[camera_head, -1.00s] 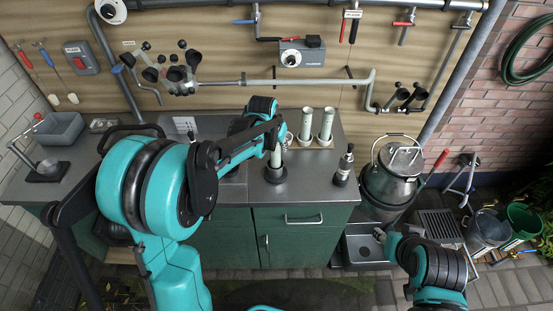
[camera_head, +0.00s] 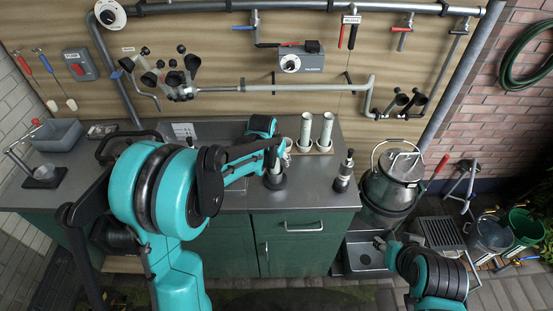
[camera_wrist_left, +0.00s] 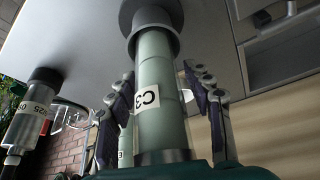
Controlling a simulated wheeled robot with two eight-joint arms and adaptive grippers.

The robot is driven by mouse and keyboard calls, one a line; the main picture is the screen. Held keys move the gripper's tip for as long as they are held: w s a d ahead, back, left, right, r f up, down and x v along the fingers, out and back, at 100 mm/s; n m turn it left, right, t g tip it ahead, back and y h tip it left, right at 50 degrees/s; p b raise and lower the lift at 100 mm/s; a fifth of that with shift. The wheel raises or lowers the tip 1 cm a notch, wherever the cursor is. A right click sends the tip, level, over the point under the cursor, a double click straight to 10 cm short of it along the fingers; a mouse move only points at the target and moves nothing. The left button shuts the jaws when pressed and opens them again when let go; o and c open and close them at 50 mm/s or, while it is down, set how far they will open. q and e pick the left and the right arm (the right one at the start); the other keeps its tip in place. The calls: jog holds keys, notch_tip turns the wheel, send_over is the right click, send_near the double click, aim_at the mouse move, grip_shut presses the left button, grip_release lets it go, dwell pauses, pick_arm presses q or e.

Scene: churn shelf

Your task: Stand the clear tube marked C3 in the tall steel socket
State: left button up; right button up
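The clear tube marked C3 (camera_wrist_left: 148,97) is pale green inside and fills the middle of the left wrist view. Its far end goes into a round grey collar on a wide dark base, the socket (camera_wrist_left: 152,35). In the head view the socket (camera_head: 275,182) stands on the steel counter, and the tube is mostly hidden by my arm. My left gripper (camera_wrist_left: 160,78) has a finger on each side of the tube, with narrow gaps showing, so it looks open around it. My right gripper (camera_head: 381,241) is low at the right, far from the tube; its fingers are too small to read.
Two pale tubes (camera_head: 305,128) (camera_head: 326,130) stand in a holder behind the socket. A black-and-steel bottle-like device (camera_head: 343,170) stands to its right. A milk churn (camera_head: 394,180) is beyond the counter's right end. The counter front between is clear.

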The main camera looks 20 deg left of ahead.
pick_arm(q)
jog(key=shift+r, duration=0.15)
jog(key=d+p+v, duration=0.1)
jog(key=p+v, duration=0.3)
jog(key=v, duration=0.7)
jog(key=s+r+n+t, duration=0.1)
jog(key=s+r+t, duration=0.1)
jog(key=s, duration=2.1)
jog(key=shift+a+y, duration=0.3)
jog(key=shift+a, duration=0.1)
jog(key=shift+b, duration=0.3)
